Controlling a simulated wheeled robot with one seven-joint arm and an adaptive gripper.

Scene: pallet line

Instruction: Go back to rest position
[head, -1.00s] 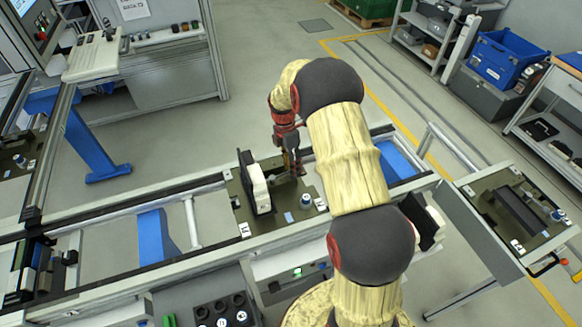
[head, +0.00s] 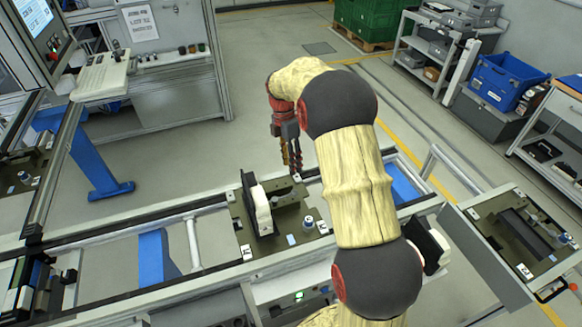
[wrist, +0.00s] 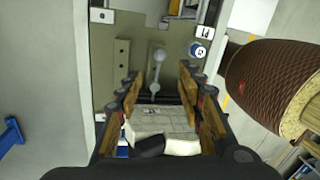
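My gripper (head: 291,165) is raised above the back edge of the work pallet (head: 240,228), apart from everything on it. In the wrist view my gripper (wrist: 160,95) has its two fingers apart, with nothing visibly held between them. A white and black block (head: 260,210) stands upright on the pallet. A blue-topped knob (head: 308,222) sits to its right; it also shows in the wrist view (wrist: 198,50). My arm reaches over the line from the lower right.
The conveyor rail (head: 195,207) runs across below my gripper. A second pallet (head: 495,225) sits at the right. A workstation with a keyboard (head: 103,76) stands at back left. Shelves, a blue crate (head: 505,82) and green crates (head: 375,18) stand behind. Floor between is clear.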

